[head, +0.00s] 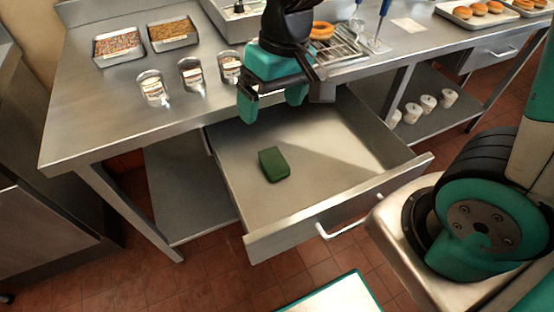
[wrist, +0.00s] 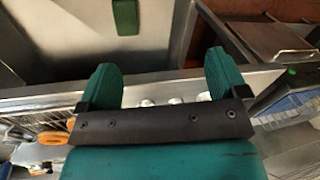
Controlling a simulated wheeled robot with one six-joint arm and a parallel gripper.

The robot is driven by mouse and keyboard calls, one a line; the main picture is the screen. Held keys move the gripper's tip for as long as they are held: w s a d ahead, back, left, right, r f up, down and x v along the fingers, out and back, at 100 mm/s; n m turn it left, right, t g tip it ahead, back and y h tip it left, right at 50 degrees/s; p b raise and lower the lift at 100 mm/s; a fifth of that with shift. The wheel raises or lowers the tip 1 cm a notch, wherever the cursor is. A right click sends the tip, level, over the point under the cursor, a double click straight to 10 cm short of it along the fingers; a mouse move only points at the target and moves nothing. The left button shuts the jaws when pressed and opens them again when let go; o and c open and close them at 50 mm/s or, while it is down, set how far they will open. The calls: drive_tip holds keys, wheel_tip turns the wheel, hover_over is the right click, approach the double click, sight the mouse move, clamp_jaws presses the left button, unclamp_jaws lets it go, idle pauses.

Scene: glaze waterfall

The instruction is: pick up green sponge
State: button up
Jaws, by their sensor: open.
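The green sponge (head: 274,164) lies flat in the open drawer (head: 330,148), left of the drawer's middle, in the head view. In the wrist view the sponge (wrist: 125,16) shows at the top edge, partly cut off, beyond my fingertips. My gripper (head: 270,108) is open and empty. It hangs above the back of the drawer near the counter edge, apart from the sponge. In the wrist view its two teal fingers (wrist: 162,78) are spread wide with nothing between them.
The drawer is otherwise bare. White cups (head: 428,104) stand on the lower shelf at right.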

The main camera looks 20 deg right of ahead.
drive_tip(key=w+d+f+m+h, duration=0.2)
drive_tip(key=w+f+m, duration=0.1)
drive_tip(key=w+f, duration=0.5)
hover_over(274, 160)
drive_tip(key=f, duration=1.3)
drive_tip(key=shift+a+f, duration=0.1)
drive_tip(key=shift+a, duration=0.3)
drive_tip(key=shift+d+f+p, duration=0.2)
drive_tip(key=shift+f+p, duration=0.15)
drive_tip(key=shift+f, duration=1.05)
drive_tip(key=shift+d+f+p, duration=0.2)
drive_tip(key=shift+f+p, duration=0.1)
drive_tip(key=shift+f, duration=1.05)
drive_tip(key=c, duration=1)
